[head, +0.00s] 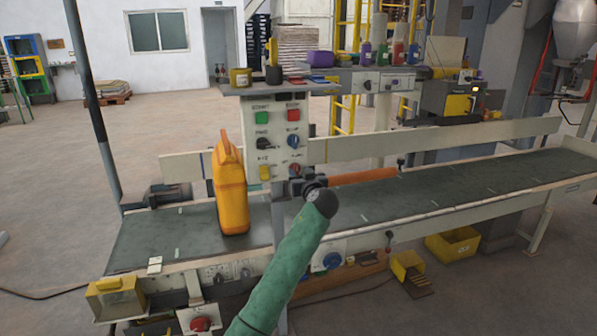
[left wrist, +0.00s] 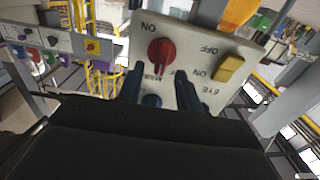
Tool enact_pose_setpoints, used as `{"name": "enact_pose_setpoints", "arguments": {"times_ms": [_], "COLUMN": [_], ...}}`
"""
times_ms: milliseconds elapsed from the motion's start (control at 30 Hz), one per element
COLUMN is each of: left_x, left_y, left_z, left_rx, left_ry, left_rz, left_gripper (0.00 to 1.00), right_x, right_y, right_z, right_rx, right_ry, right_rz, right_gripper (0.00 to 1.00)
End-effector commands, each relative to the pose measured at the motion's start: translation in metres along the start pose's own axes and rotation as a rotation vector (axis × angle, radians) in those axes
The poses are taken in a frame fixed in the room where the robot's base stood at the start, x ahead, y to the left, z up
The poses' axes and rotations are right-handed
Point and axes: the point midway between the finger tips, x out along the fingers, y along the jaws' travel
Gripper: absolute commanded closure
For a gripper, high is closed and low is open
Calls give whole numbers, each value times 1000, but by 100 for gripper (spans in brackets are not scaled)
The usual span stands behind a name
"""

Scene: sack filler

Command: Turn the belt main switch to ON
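The red knob's exact pointing is hard to tell. My right gripper is not in view.
A yellow switch (left wrist: 230,69) marked EYE sits beside the red knob; a blue knob (head: 294,142) is above. An orange jug (head: 231,190) stands on the belt (head: 460,186) left of the panel. An orange bar (head: 365,177) lies right of my gripper.

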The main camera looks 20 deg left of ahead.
Motion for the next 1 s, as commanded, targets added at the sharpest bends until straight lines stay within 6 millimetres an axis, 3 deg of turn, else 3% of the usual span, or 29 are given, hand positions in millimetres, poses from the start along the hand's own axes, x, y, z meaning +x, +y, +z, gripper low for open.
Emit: {"name": "enact_pose_setpoints", "arguments": {"times_ms": [200,500,533,700,1000], "left_x": [18,21,20,20,20], "left_y": [0,0,0,0,0], "left_z": [0,1,0,0,0], "left_rx": [0,0,0,0,16], "left_ry": [-1,-1,-1,-1,-1], "left_rz": [0,0,0,0,1], "left_gripper": [65,65,66,100,100], "right_x": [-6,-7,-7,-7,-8], "right_y": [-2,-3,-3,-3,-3], "right_z": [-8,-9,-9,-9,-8], "right_rx": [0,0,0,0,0], "right_ry": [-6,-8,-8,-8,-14], "right_rz": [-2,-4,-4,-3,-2], "right_gripper": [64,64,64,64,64]}}
